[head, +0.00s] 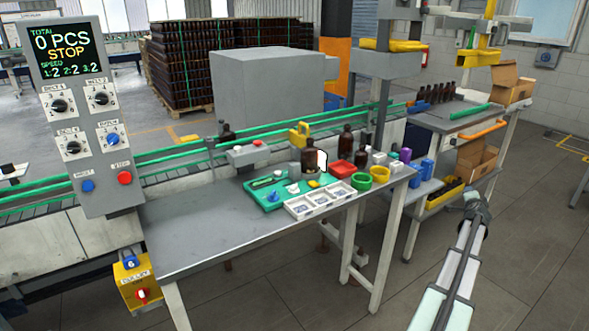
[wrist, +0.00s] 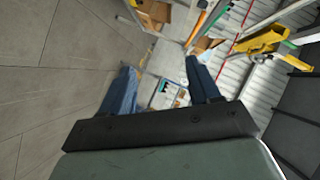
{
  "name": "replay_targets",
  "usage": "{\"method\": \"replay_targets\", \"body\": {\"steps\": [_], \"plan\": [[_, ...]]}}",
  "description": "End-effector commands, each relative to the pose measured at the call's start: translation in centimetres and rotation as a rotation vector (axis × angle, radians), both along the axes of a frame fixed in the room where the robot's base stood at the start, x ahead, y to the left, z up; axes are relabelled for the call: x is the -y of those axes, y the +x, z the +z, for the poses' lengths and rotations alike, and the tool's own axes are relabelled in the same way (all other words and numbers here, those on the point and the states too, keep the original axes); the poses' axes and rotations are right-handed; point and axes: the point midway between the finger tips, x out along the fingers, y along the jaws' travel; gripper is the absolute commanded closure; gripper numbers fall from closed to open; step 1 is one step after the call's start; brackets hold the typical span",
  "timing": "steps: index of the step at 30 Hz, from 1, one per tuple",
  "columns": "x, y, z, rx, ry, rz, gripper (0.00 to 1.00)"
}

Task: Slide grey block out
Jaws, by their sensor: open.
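A large plain grey block (head: 262,88) stands over the conveyor line, behind the table, in the head view. A smaller grey block-like piece (head: 247,155) with a red spot on top sits lower, by the conveyor's near edge. I cannot tell which one the task names. My gripper (head: 476,207) is at the right in the head view, over the floor and well apart from both. In the wrist view my gripper (wrist: 160,86) shows two blue fingers spread wide, with nothing between them. I cannot make out either grey block clearly in the wrist view.
The grey table (head: 200,225) is bare at its left. A control panel (head: 88,110) stands left. A shelf cart with boxes (head: 476,160) stands right.

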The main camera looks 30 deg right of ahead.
Motion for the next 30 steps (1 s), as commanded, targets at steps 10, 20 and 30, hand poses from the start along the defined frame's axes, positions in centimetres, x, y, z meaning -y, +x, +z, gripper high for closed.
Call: {"method": "replay_targets", "body": {"steps": [10,20,30], "plan": [[8.4,-13.5,12.0,0.157,-0.138,-0.217,0.38],[10.6,-18.2,18.8,0.222,-0.195,-0.277,0.38],[9.6,-12.1,22.6,0.212,-0.158,-0.174,0.38]]}}
